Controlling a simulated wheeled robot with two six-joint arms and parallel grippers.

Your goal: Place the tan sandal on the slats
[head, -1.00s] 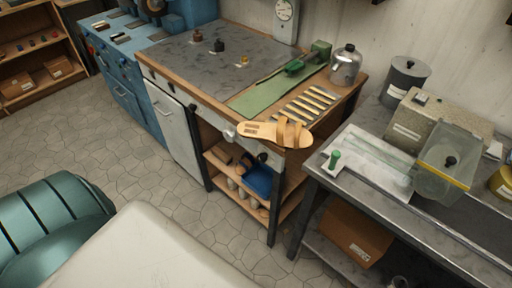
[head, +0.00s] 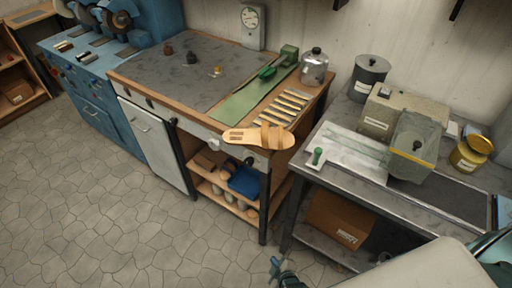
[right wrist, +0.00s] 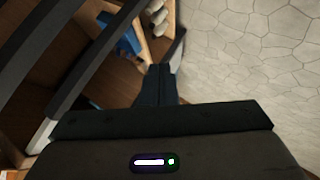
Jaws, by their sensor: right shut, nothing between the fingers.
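The tan sandal (head: 243,136) shows in the head view at the front right corner of the wooden workbench, beside the near end of the slats, partly overhanging the front edge. Its crossed straps are toward the right. The slats (head: 285,106) are a row of several pale strips on the bench top. My right gripper (head: 277,268) is low at the bottom of the head view, over the floor, in front of and well below the sandal. In the right wrist view its fingers (right wrist: 159,82) are shut and empty. My left gripper is not in view.
A green mat (head: 240,102) and a glass jar (head: 314,67) flank the slats. A grey side table (head: 310,170) stands to the right, with a cardboard box (head: 338,218) below. Shelves under the bench hold a blue item (head: 244,181). The floor (head: 150,230) is clear at front left.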

